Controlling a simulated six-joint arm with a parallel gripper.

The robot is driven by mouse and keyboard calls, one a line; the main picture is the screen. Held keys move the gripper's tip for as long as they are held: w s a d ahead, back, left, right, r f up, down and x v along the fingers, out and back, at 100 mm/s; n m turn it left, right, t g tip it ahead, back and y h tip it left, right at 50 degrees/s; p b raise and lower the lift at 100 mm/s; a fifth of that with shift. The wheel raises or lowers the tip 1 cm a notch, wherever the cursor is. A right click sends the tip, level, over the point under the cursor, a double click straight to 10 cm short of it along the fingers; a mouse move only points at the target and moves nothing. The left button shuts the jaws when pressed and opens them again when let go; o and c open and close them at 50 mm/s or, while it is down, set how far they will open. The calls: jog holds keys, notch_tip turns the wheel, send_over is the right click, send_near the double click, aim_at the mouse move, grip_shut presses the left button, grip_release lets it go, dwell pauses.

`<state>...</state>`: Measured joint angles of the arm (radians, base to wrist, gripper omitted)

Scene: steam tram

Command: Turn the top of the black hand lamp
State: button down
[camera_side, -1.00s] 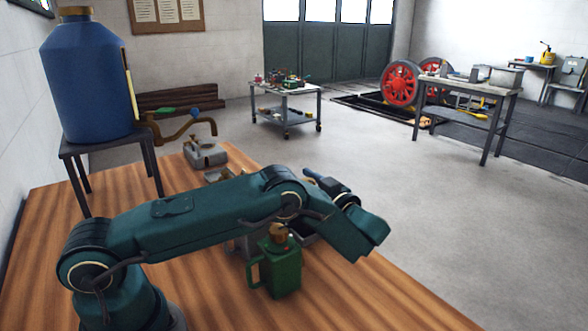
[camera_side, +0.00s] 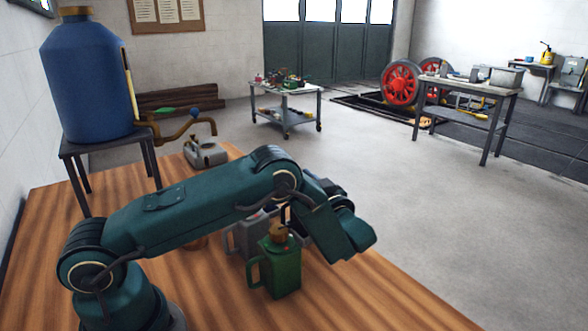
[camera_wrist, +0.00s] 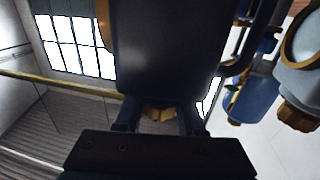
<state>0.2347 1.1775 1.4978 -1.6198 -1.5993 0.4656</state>
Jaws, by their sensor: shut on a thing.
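In the wrist view, which looks upside down, a large dark body with a side handle fills the upper middle; I take it for the black hand lamp (camera_wrist: 165,45). A brass-coloured piece, its top (camera_wrist: 160,112), shows at its end, between the two jaws of my gripper (camera_wrist: 158,120). My gripper is shut on this top, though the contact is partly hidden by the jaws' dark mount.
A green can (camera_side: 281,268) with a brass cap stands close in front of my wrist in the side view. A grey can (camera_side: 240,240) stands beside it. Another grey can (camera_side: 205,152) is at the bench's far end, near the blue tank (camera_side: 92,85). The bench front (camera_side: 340,300) is clear.

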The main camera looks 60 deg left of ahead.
jog(key=shift+w+m+t+h, duration=0.25)
jog(key=shift+m+t+h, duration=0.25)
jog(key=shift+m+t, duration=0.85)
jog(key=shift+d+t, duration=0.1)
jog(key=shift+t, duration=0.35)
jog(key=c, duration=0.5)
grip_release()
jog(key=shift+v, duration=2.55)
